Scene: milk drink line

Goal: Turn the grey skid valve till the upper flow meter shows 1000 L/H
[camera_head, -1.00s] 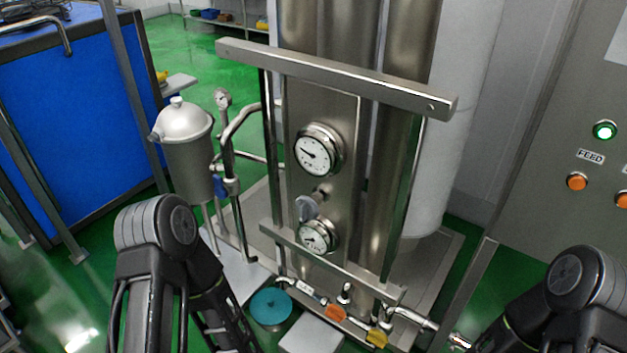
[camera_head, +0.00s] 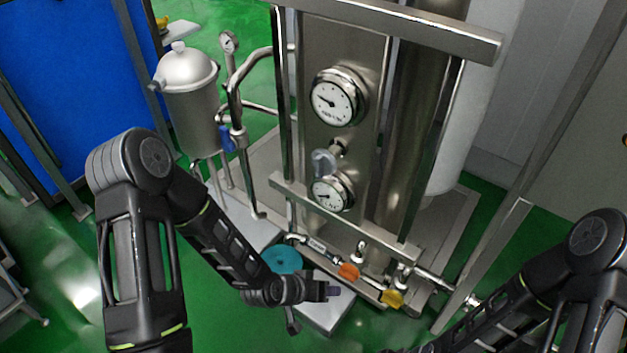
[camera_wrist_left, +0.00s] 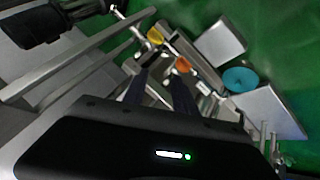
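The grey skid valve (camera_head: 323,161) has a small grey handle. It sits on the steel skid panel between the upper flow meter (camera_head: 338,97) and a lower round dial (camera_head: 331,193). The upper meter's needle points left; its figures are too small to read. My left gripper (camera_head: 333,291) is low in front of the skid, below and apart from the valve. In the left wrist view its two dark fingers (camera_wrist_left: 160,80) stand apart with nothing seen between them. My right arm comes in at the lower right, and its gripper is not shown in the head view.
Steel crossbars (camera_head: 345,220) run in front of the panel, below the dials and above them. Orange (camera_head: 348,271) and yellow (camera_head: 392,299) valve handles and a teal disc (camera_head: 282,260) are low near my left gripper. A lidded steel pot (camera_head: 188,100) stands left.

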